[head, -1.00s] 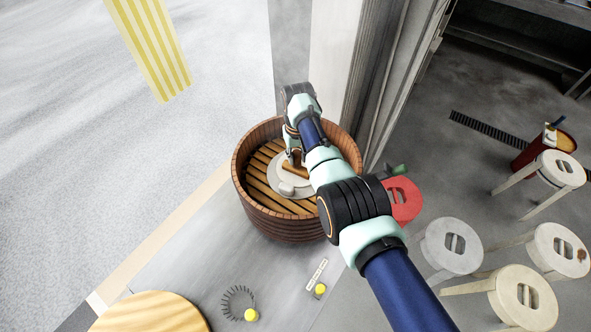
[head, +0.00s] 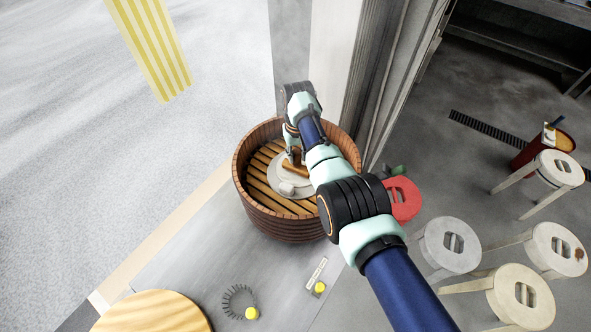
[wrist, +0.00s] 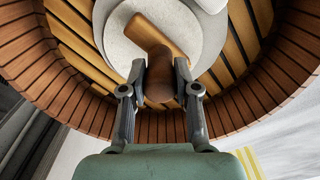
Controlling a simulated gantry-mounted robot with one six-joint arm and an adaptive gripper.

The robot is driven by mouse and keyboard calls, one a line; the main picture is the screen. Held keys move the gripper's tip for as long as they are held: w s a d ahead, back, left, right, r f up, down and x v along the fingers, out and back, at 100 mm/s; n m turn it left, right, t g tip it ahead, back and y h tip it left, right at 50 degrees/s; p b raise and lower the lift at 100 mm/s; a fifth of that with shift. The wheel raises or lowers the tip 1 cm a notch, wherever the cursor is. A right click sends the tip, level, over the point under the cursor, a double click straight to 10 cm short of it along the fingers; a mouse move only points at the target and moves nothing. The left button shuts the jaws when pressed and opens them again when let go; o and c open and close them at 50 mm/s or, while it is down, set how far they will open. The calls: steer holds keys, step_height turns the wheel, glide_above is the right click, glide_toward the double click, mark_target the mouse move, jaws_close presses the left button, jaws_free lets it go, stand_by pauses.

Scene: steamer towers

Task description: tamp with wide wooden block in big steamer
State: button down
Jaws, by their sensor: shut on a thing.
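The big steamer (head: 285,228) is a round wooden tub with a slatted floor, standing on a grey counter. A pale round disc (head: 272,175) lies on the slats inside it; the disc also shows in the wrist view (wrist: 117,38). My gripper (wrist: 160,82) reaches down into the steamer and is shut on the wide wooden block (wrist: 158,33). The fingers hold its darker brown, rounded part, and the lighter part lies over the disc. The block is partly hidden by my arm in the head view (head: 294,170). I cannot tell whether it touches the disc.
A round wooden lid or board (head: 150,312) lies at the counter's near end. A yellow-ended item (head: 319,287) and a dark coil (head: 238,300) lie on the counter. A red stool (head: 405,198) and several pale stools stand right. A pillar (head: 332,60) rises behind the steamer.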

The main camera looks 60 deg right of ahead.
step_height(320, 180, up, 13)
steer(key=p, duration=1.1)
steer(key=shift+f, duration=0.2)
